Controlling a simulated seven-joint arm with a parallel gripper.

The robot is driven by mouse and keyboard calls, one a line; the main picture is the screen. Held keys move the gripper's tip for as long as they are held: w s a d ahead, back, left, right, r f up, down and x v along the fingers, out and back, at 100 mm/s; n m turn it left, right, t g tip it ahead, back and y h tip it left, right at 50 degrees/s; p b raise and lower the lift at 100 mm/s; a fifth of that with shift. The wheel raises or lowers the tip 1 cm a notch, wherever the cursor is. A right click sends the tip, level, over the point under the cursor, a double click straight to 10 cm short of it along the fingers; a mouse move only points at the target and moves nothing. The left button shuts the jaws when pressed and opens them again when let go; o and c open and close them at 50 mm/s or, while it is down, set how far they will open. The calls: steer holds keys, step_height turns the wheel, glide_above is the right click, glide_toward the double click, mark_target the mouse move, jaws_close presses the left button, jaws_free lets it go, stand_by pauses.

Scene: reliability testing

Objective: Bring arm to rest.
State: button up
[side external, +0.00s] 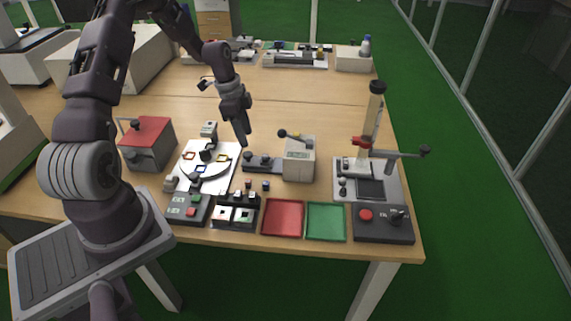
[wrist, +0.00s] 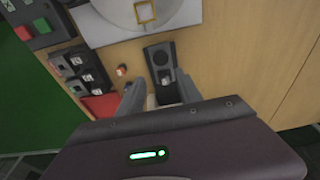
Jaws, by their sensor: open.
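My gripper (side external: 243,138) hangs above the wooden table in the side external view, apart from the items below it. In the wrist view its two fingers (wrist: 160,92) stand apart with nothing held between them. Beyond the fingertips in that view lies a black fixture (wrist: 161,60) with round details. The same kind of low black fixture (side external: 262,163) sits in front of my gripper in the side external view. The arm reaches over the table from the left, bent above the work area.
A white plate (side external: 222,153) with a round dial lies left of a grey box with a lever (side external: 299,160). A red tray (side external: 283,218) and green tray (side external: 326,222) sit at the front edge. A tall column press (side external: 372,130) stands right. Bare wood (side external: 300,95) lies behind.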

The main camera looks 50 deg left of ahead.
steer(key=s+d+r+n+t+y, duration=0.1)
steer(key=s+d+r+n, duration=0.15)
steer(key=d+r, duration=0.7)
steer(key=s+d+r+n+y, duration=0.2)
steer(key=s+d+r, duration=0.3)
steer(key=r, duration=0.8)
steer(key=s+d+r+n+t, duration=0.1)
steer(key=s+d+r+n, duration=0.1)
steer(key=s+d, duration=0.3)
steer(key=s+d+r+n+t+h, duration=0.1)
steer(key=s+d, duration=0.4)
steer(key=s, duration=0.6)
steer(key=shift+d+r+n+t+h, duration=0.15)
steer(key=shift+r+n+t+h, duration=0.15)
steer(key=shift+r+n+t, duration=0.45)
steer(key=shift+w+r+g, duration=0.1)
steer(key=shift+r+g, duration=0.1)
steer(key=shift+g, duration=0.05)
